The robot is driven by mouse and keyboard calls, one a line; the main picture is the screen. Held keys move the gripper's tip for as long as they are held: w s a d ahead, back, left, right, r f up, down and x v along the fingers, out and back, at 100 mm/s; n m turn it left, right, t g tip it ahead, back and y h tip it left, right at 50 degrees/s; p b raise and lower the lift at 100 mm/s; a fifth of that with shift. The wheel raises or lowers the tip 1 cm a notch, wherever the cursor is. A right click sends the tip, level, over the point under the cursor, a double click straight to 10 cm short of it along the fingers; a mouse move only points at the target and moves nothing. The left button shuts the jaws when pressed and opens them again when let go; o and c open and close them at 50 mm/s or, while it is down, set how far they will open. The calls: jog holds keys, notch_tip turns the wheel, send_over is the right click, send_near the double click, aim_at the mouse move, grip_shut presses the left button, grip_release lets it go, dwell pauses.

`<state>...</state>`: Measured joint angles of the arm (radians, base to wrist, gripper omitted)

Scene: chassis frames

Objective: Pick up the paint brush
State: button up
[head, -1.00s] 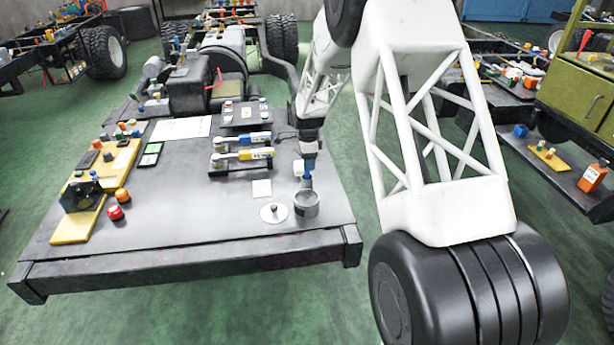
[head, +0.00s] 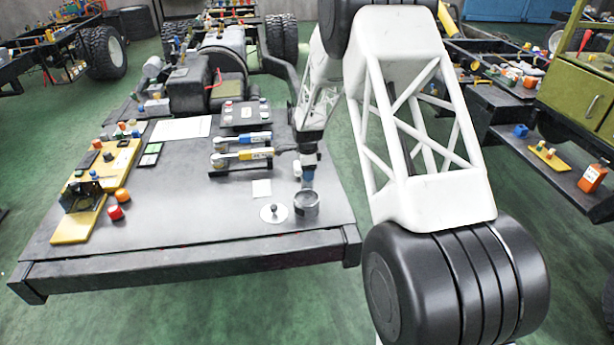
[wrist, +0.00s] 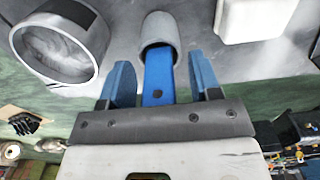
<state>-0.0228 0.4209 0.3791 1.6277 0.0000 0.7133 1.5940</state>
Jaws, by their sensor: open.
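My gripper (wrist: 160,64) is open, with its two blue fingers on either side of a flat blue piece with a hole, which looks like the handle of the paint brush (wrist: 157,84). Gaps show between this handle and both fingers. The handle meets a rounded grey part at its far end; I cannot tell whether that is part of the brush or a holder. In the head view my gripper (head: 307,180) is low over the table's right side, just behind a grey can, and the brush cannot be made out clearly from it.
The grey metal can (head: 306,204) stands close by; it also shows in the wrist view (wrist: 92,68). A white block (wrist: 250,20) is at the wrist view's upper right. A round plate with a knob (head: 273,213) and two yellow-blue tools (head: 243,155) lie left on the dark table (head: 190,215).

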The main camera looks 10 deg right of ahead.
dwell(0.4)
jog(key=c, duration=1)
jog(key=shift+r, duration=5.05)
